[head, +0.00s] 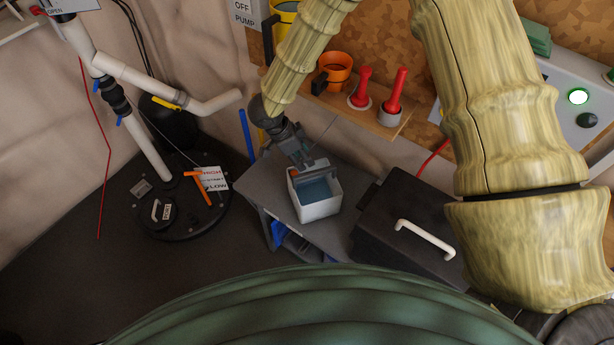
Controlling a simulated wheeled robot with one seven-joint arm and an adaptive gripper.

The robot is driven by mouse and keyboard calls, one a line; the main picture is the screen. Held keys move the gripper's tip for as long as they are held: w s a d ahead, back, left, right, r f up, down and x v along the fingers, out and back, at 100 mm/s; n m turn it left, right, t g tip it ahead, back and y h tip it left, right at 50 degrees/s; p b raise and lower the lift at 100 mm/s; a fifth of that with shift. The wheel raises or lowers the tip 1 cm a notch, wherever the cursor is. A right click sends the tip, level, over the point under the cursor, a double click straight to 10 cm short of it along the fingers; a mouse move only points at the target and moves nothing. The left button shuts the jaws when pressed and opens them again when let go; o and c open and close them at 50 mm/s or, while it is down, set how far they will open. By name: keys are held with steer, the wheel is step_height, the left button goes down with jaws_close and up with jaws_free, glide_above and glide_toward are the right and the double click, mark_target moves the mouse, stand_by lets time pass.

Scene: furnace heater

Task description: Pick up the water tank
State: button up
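A white open-topped box with blue water inside, which looks like the water tank (321,208), stands upright on a small grey table (268,192). My gripper (304,168) is at the tank's far upper rim, coming down from the upper left. Its fingers overlap the rim and a grey part across the tank's top. I cannot tell whether they touch or grip it. A small orange piece shows at the far left corner of the tank. The fingertips are too small and dark to show whether they are open or shut.
A black box with a white handle (425,238) stands right of the table. A shelf (345,105) behind holds an orange mug (335,71) and two red-handled tools. Black round equipment with an orange handle (204,187) and white pipes stands left. Dark floor at lower left is clear.

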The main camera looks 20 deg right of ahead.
mark_target(314, 172)
steer(key=s+f, duration=0.1)
steer(key=s+d+f+p, duration=0.1)
steer(key=f, duration=0.1)
steer(key=shift+d, duration=0.15)
steer(key=x, duration=0.2)
steer(key=p+x, duration=0.1)
steer(key=w+p+x, duration=0.1)
steer(key=x, duration=0.1)
steer(key=shift+d+f, duration=0.15)
steer(key=shift+f, duration=0.1)
steer(key=shift+s+d+f, duration=0.2)
steer(key=shift+d, duration=0.05)
steer(key=shift+w+f, duration=0.25)
steer(key=shift+f, duration=0.05)
steer(key=shift+s+a+r, duration=0.1)
steer(key=shift+s+r, duration=0.05)
